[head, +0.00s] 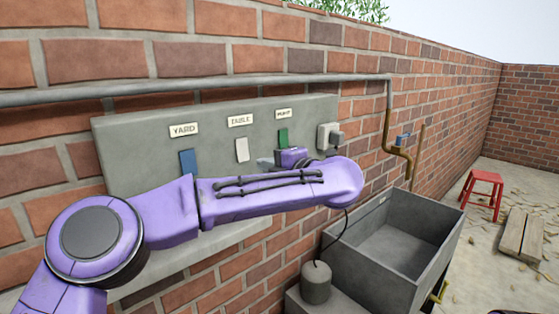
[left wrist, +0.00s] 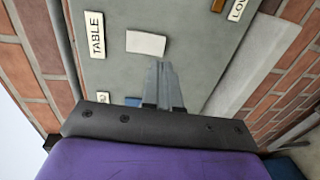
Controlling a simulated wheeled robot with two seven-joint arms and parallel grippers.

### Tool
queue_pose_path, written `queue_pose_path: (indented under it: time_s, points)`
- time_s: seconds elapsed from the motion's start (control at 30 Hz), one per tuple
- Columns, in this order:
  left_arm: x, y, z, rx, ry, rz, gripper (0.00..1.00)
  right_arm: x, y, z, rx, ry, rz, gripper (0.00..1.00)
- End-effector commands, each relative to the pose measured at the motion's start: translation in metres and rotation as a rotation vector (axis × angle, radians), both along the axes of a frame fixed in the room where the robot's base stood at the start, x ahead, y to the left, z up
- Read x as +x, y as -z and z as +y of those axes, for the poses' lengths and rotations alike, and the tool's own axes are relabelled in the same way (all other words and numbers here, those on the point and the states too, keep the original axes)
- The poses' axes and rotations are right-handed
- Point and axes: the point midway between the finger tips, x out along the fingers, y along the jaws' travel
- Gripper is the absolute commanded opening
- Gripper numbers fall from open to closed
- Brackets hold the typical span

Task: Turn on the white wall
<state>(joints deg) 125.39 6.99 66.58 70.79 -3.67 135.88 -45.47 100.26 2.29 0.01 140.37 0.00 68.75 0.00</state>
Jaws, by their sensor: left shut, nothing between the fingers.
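The white switch (head: 242,150) sits on a grey wall panel (head: 125,150) under the "TABLE" label (head: 240,120). It also shows as a white plate in the left wrist view (left wrist: 146,43), beside the same label (left wrist: 95,36). My left gripper (head: 264,162) is shut and empty, just right of and slightly below the white switch in the head view. In the left wrist view its closed fingertips (left wrist: 163,66) lie close to the switch's lower right corner. I cannot tell whether they touch it. My right gripper is not in view.
A blue switch (head: 188,163) labelled "YARD" is left of the white one. A green switch (head: 283,138) is to the right, close above my gripper. A grey outlet box (head: 330,136), a pipe (head: 230,85) and a grey sink (head: 405,240) are nearby.

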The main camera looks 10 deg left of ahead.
Motion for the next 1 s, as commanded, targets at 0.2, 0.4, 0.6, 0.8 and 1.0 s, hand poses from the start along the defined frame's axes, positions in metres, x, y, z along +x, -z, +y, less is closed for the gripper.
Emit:
queue_pose_path:
  time_s: [0.2,0.4,0.6,0.8,1.0]
  points:
    - [0.027,0.002,0.034,-0.002,-0.002,0.003,0.00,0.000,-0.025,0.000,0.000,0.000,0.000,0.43]
    - [0.038,0.007,0.049,0.000,0.002,0.001,0.00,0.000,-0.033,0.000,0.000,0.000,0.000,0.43]
    - [0.040,0.008,0.051,0.001,0.002,-0.001,0.00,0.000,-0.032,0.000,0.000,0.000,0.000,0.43]
    - [0.040,0.011,0.051,0.010,0.001,-0.008,0.00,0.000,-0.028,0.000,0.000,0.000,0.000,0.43]
    - [0.043,0.011,0.055,0.046,0.000,-0.037,0.00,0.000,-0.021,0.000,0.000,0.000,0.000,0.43]
